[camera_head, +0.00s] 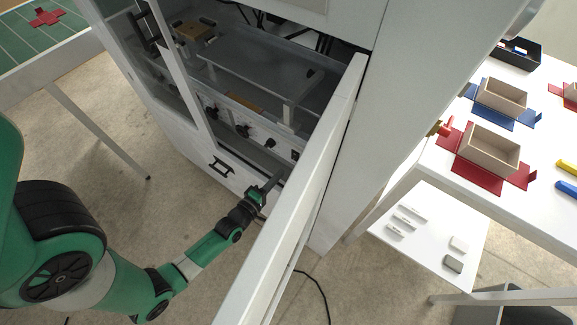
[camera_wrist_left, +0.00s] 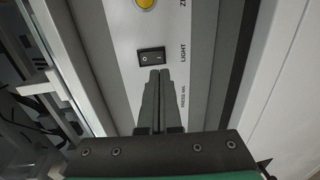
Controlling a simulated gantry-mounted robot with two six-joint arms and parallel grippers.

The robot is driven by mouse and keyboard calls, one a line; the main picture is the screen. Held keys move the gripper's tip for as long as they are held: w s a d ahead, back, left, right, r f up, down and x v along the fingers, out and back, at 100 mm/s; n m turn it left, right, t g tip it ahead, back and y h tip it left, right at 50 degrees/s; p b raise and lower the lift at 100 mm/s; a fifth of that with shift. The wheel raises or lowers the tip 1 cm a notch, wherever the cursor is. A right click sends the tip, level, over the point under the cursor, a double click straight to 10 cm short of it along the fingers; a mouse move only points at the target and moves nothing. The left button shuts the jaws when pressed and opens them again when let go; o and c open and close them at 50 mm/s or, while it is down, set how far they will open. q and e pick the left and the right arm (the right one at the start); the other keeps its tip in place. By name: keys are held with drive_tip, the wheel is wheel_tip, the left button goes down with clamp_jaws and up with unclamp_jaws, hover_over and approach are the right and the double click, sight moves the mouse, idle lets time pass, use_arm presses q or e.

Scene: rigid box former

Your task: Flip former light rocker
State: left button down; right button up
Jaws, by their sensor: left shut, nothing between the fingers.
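The light rocker (camera_wrist_left: 151,57) is a small black switch on a pale panel in the left wrist view, beside the printed word LIGHT. My left gripper (camera_wrist_left: 159,74) is shut with nothing between its fingers. Its fingertips lie just below the rocker in that view, very close to its lower edge; I cannot tell whether they touch. In the head view my left gripper (camera_head: 277,176) reaches in past the open door of the white former (camera_head: 349,22). The rocker is too small to make out clearly there. My right gripper is not in view.
The open white door (camera_head: 300,205) stands close to the right of my left arm. A yellow button (camera_wrist_left: 145,3) sits above the rocker. Black knobs (camera_head: 242,131) line the front panel. A table with wooden boxes (camera_head: 489,150) stands at right.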

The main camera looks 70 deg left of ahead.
sight(294, 159)
use_arm(q)
drive_tip(key=b+x, duration=0.1)
drive_tip(key=x, duration=0.5)
drive_tip(key=shift+w, duration=0.15)
